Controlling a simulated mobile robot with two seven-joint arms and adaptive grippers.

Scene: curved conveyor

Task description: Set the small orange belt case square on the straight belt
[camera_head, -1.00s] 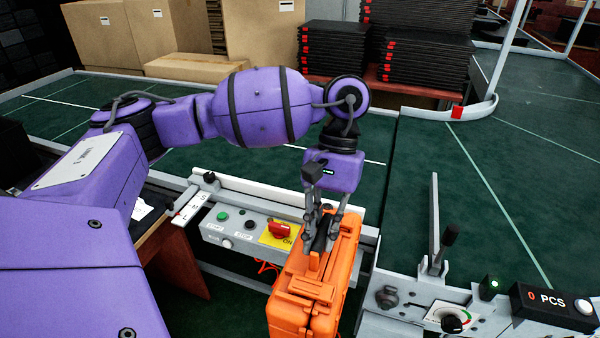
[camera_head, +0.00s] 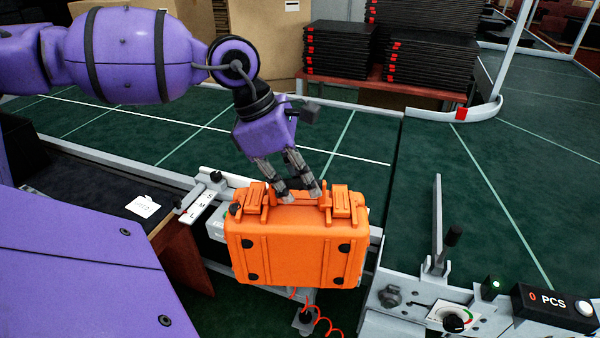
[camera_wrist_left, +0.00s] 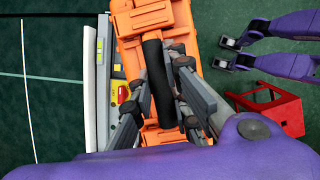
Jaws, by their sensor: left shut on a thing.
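The orange case (camera_head: 295,245) hangs upright from my left gripper (camera_head: 298,194), its broad side facing the head camera. My left gripper is shut on the case's handle, with the fingers coming down from above. In the left wrist view the dark handle (camera_wrist_left: 158,85) lies between the fingers, and the case (camera_wrist_left: 150,15) shows around it. The case hangs in front of the control panel and the near rail and hides most of the panel. The straight green belt (camera_head: 290,135) runs behind the case, its surface clear.
A lever and dial unit (camera_head: 440,290) and a counter box (camera_head: 553,305) stand at the front right. A size scale (camera_head: 203,203) marks the near rail. Black stacked trays (camera_head: 335,55) and cardboard boxes (camera_head: 265,40) stand beyond the belt.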

